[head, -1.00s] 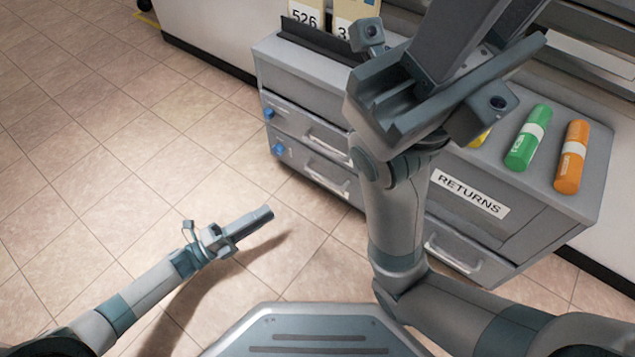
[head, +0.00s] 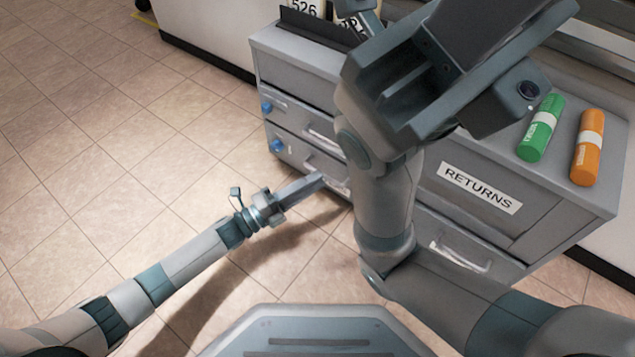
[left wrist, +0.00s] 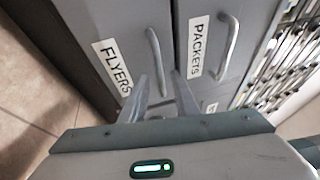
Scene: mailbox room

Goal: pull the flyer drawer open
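The flyer drawer (left wrist: 102,30) is a grey front with a FLYERS label and a bar handle (left wrist: 155,62) in the left wrist view. In the head view it is the lower left drawer (head: 293,155) of the grey cabinet, and it looks shut. My left gripper (head: 318,182) points at its handle; in the left wrist view its fingers (left wrist: 162,90) are apart, with the handle's near end between or just beyond them. I cannot tell whether they touch it. My right gripper (head: 395,95) is raised close to the head camera above the cabinet, its fingertips unclear.
The PACKETS drawer (left wrist: 222,15) is beside the flyer drawer in the left wrist view. Blue knobs (head: 277,146) stick out at the cabinet's left. Green (head: 541,128) and orange (head: 587,148) tubes lie on top, above a RETURNS label (head: 480,188). The floor at left is clear.

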